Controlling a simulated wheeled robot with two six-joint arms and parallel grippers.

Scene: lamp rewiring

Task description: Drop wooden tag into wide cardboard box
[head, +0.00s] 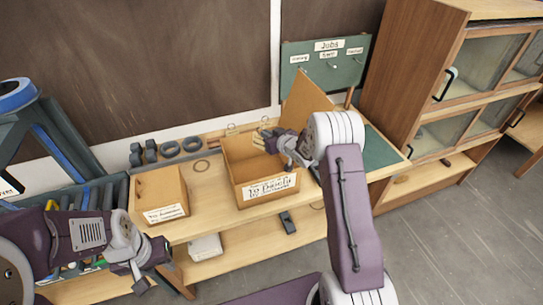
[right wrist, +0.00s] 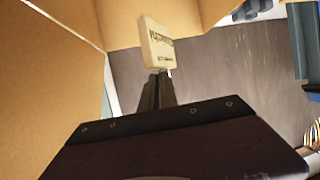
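The wide cardboard box (head: 268,191) stands open on the wooden bench, with a white handwritten label on its front and a flap raised at its right. My right gripper (head: 268,137) is over the box's back part. In the right wrist view, its narrow fingers (right wrist: 158,90) are closed together on the wooden tag (right wrist: 157,44), a small pale block with dark lettering. Cardboard walls (right wrist: 45,75) surround the tag at left and top there. My left gripper (head: 142,272) is empty-looking, low at the left, in front of the bench; its finger gap is too small to judge.
A smaller cardboard box (head: 160,192) with a label stands left of the wide box. Dark rings (head: 170,149) lie behind it. A green board (head: 325,68) stands at the back. A wooden cabinet (head: 415,75) is at the right. A crate of tools (head: 95,193) is at the left.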

